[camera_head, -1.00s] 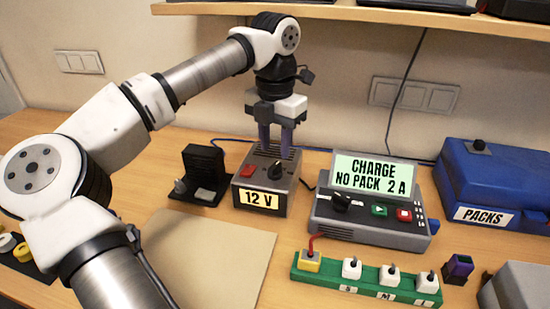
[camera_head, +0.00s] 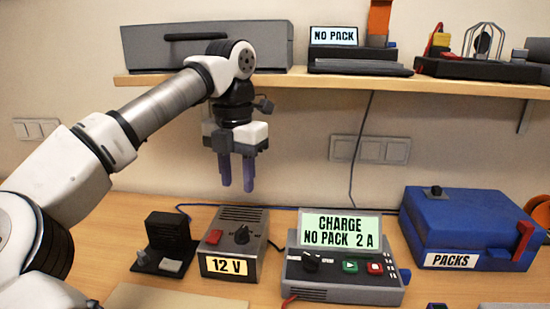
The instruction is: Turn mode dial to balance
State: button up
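The charger (camera_head: 345,262) stands on the table, its raised screen reading "CHARGE NO PACK 2 A". Its black dial (camera_head: 311,261) is at the left of the front panel, beside a green button (camera_head: 350,266) and a red button (camera_head: 376,268). The small lettering by the dial is too fine to read. My gripper (camera_head: 237,174) points down in the air, above and behind the 12 V box and up and left of the charger. Its two purple fingers are a little apart with nothing between them.
A black stand (camera_head: 165,245) is further left and a blue PACKS case (camera_head: 468,225) is at right. A shelf (camera_head: 290,85) with equipment runs above, near my gripper's height.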

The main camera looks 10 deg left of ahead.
aim_at(311, 264)
jog(key=k, duration=0.95)
